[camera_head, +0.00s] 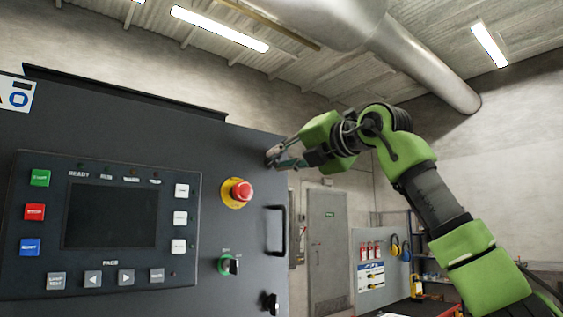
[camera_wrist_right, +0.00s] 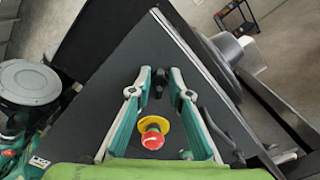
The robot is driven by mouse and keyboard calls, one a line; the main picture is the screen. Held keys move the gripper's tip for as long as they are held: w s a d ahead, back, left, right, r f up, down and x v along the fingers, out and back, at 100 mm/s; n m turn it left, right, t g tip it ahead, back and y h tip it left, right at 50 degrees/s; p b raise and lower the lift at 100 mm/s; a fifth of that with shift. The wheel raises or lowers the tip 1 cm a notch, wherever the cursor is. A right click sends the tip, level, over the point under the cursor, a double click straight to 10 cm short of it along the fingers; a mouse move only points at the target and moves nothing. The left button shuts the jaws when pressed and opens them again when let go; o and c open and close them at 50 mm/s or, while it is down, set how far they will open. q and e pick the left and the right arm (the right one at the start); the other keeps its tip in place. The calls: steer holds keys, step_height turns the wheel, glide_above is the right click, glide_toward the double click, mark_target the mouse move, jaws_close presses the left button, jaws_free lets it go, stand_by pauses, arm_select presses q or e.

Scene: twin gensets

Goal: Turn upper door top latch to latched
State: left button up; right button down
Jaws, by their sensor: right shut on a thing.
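The upper door (camera_head: 150,135) is a dark grey panel with the control screen on it, and it looks closed. My right gripper (camera_head: 273,156) reaches in from the right to the door's upper right corner. A similar black lower latch (camera_head: 272,303) shows near the door's lower right edge. My left gripper is not in view.
A red emergency stop button (camera_head: 241,191) on a yellow ring sits below my gripper. A green-ringed key switch (camera_head: 229,265) and a black door handle (camera_head: 276,231) are lower down. Open room lies right of the door, with a grey wall door (camera_head: 328,245) behind.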

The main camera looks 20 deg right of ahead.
steer(key=shift+d+f+m+b, duration=0.15)
steer(key=shift+m+b, duration=0.55)
steer(key=shift+m, duration=1.4)
steer(key=shift+f+m+b, duration=0.15)
steer(key=shift+m+b, duration=0.55)
steer(key=shift+m, duration=1.4)
steer(key=c, duration=1.8)
jaws_free()
steer(key=shift+w, duration=0.1)
steer(key=shift+c, duration=0.2)
steer(key=v, duration=1.2)
